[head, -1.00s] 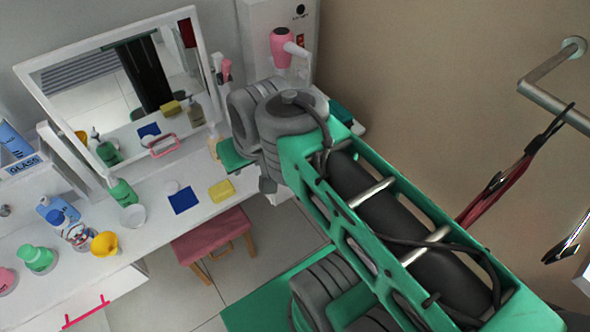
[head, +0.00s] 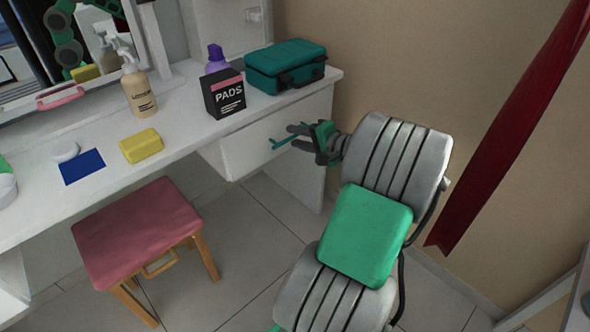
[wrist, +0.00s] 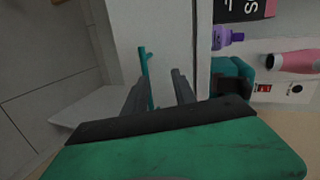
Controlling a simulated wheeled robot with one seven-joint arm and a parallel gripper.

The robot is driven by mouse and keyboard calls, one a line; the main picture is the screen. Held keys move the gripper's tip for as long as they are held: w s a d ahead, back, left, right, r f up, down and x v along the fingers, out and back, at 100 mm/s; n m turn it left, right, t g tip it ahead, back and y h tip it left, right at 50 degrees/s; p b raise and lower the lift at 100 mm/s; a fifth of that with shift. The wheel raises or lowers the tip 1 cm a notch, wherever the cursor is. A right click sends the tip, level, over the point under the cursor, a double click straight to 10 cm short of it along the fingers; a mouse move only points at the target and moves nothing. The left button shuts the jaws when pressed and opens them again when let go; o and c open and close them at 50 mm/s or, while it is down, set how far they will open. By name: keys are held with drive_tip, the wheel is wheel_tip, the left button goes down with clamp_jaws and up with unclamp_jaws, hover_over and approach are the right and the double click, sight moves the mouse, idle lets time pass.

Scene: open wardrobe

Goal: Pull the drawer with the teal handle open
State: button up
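The drawer (head: 246,147) is white and sits under the right end of the white dressing table. Its teal handle (head: 279,143) is a thin bar on the front, partly hidden by my gripper (head: 302,136) in the head view. In the wrist view, the handle (wrist: 146,72) runs down between the two dark fingers of my gripper (wrist: 158,92), closer to the left finger. The fingers are apart, with a gap visible to the right of the handle. I cannot tell whether either finger touches it.
A pink-topped stool (head: 137,228) stands on the floor left of the drawer. A black PADS box (head: 224,94), a teal case (head: 285,66) and a lotion bottle (head: 138,88) stand on the tabletop (head: 190,128). A red cloth (head: 510,130) hangs at the right. Tiled floor before the drawer is partly clear.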

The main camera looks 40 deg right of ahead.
sight(295, 136)
drive_tip(key=s+d+f+m+t+b, duration=0.1)
drive_tip(key=s+d+f+m+b, duration=0.1)
drive_tip(key=d+f, duration=0.15)
drive_tip(key=shift+h, duration=0.3)
drive_tip(key=x, duration=0.2)
drive_tip(key=b+x, duration=0.1)
drive_tip(key=x, duration=0.4)
drive_tip(key=shift+w+d+r+b, duration=0.15)
drive_tip(key=shift+r+b, duration=0.1)
drive_tip(key=shift+b, duration=0.15)
drive_tip(key=shift+c, duration=0.4)
clamp_jaws()
